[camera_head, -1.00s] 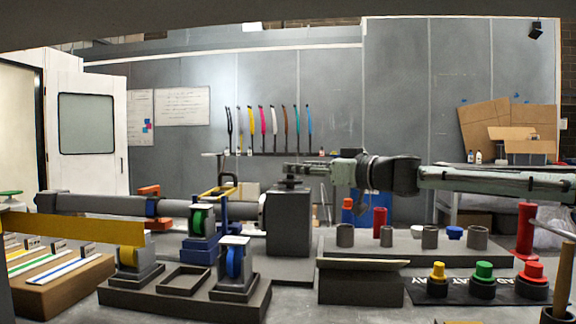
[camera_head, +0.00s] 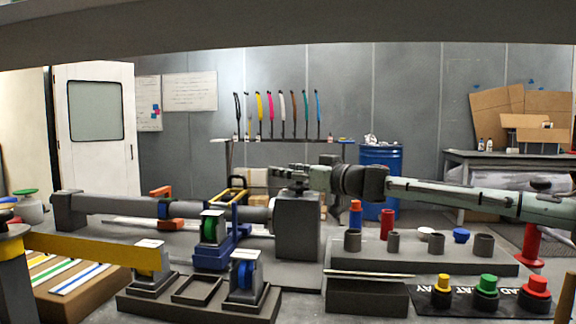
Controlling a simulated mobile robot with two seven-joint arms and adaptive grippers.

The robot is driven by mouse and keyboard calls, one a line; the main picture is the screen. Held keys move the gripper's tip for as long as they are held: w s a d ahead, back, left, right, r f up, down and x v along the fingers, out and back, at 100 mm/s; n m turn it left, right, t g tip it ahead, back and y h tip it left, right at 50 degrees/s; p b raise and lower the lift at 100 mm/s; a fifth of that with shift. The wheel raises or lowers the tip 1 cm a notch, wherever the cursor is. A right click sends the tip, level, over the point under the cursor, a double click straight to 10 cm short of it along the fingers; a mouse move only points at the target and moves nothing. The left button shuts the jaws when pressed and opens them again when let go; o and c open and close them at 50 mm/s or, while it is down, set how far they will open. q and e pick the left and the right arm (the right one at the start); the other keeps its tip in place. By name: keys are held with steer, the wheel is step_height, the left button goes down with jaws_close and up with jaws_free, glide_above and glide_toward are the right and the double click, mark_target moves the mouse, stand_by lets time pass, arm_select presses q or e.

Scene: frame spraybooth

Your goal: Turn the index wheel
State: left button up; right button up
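A dark grey block (camera_head: 297,228) stands at the right end of a long grey tube (camera_head: 115,206). A small dark round part (camera_head: 296,187) sits on top of the block; it may be the index wheel, but it is small and partly covered. My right arm comes in from the right, and its gripper (camera_head: 284,172) lies level right at the top of the block, over or against this part. The fingers are too small and dark to show whether they grip it. My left gripper is not in view.
Several grey cups (camera_head: 393,242) stand on a low slab at right. Yellow, green and red buttons (camera_head: 487,284) stand at front right.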

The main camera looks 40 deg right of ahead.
steer(key=shift+c, duration=0.2)
jaws_close()
stand_by(0.3)
